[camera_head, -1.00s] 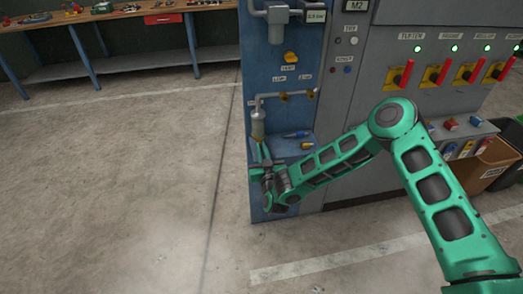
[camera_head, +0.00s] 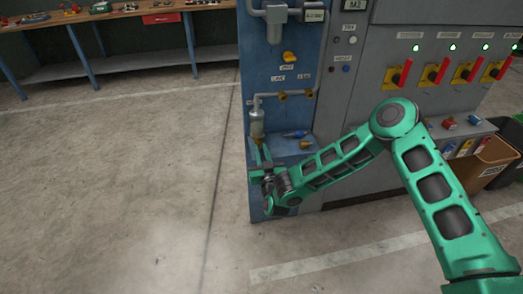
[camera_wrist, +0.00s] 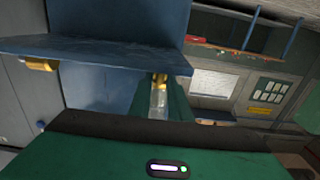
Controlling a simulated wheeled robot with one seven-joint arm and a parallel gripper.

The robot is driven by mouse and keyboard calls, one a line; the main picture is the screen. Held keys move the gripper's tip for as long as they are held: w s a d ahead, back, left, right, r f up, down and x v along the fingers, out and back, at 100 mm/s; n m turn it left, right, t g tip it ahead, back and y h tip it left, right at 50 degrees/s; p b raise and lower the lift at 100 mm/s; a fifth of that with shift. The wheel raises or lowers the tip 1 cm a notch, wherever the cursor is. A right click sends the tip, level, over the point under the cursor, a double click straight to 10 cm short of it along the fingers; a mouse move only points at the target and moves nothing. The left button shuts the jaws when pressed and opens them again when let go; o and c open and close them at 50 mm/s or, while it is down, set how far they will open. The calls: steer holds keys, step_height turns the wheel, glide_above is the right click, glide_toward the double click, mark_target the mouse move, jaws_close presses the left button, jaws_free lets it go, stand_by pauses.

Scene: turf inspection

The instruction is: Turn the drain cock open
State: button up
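A filter with a clear bowl (camera_head: 257,118) hangs from a grey pipe on the blue panel, above a blue ledge (camera_head: 290,147). In the wrist view, which looks upside down, the clear bowl (camera_wrist: 158,103) ends in a small brass fitting (camera_wrist: 160,79), apparently the drain cock, close to the ledge (camera_wrist: 100,55). My gripper (camera_head: 260,153) is at the panel's left side, just below the bowl. One green finger (camera_wrist: 179,100) shows right beside the bowl and brass fitting.
A blue-handled tool (camera_head: 295,134) and a brass piece (camera_head: 305,144) are on the ledge to the right. A yellow valve handle (camera_head: 290,57) sits higher on the panel. Red-handled switches (camera_head: 401,73) line the grey cabinet. The floor (camera_head: 120,190) to the left is clear.

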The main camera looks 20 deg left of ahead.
steer(key=v, duration=0.9)
steer(key=shift+s+d, duration=0.15)
steer(key=shift+s, duration=0.05)
